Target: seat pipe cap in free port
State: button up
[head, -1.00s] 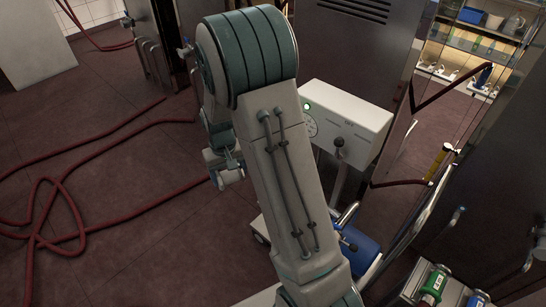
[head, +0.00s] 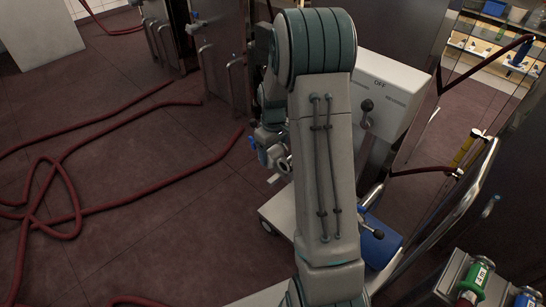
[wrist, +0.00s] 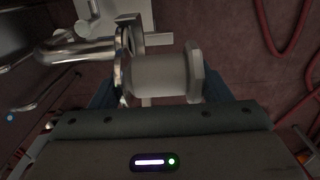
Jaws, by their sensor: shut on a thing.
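In the wrist view a pale grey pipe cap (wrist: 160,75), a short cylinder with a wider rim at its right end, lies between the blue fingers of my gripper (wrist: 165,92), which is shut on it. Left of the cap is a shiny metal pipe elbow (wrist: 75,50) with an upright flange (wrist: 123,50). The cap's left end is close beside this flange; I cannot tell whether they touch. In the head view my gripper (head: 272,155) is small and partly hidden by my arm. The cap cannot be made out clearly there.
Red hoses (head: 120,200) lie across the floor on the left. Steel cabinets (head: 215,45) stand at the back.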

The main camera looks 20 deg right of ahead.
jog(key=b, duration=0.4)
send_over(274, 179)
jog(key=shift+w+f, duration=0.2)
jog(key=shift+f, duration=2.65)
jog(key=shift+s+f+b, duration=0.15)
jog(key=shift+f+b, duration=0.25)
jog(key=shift+f, duration=0.15)
jog(key=shift+f+b, duration=0.5)
jog(key=shift+f, duration=0.4)
jog(key=shift+f+b, duration=0.3)
jog(key=shift+f, duration=0.2)
jog(key=shift+d, duration=0.1)
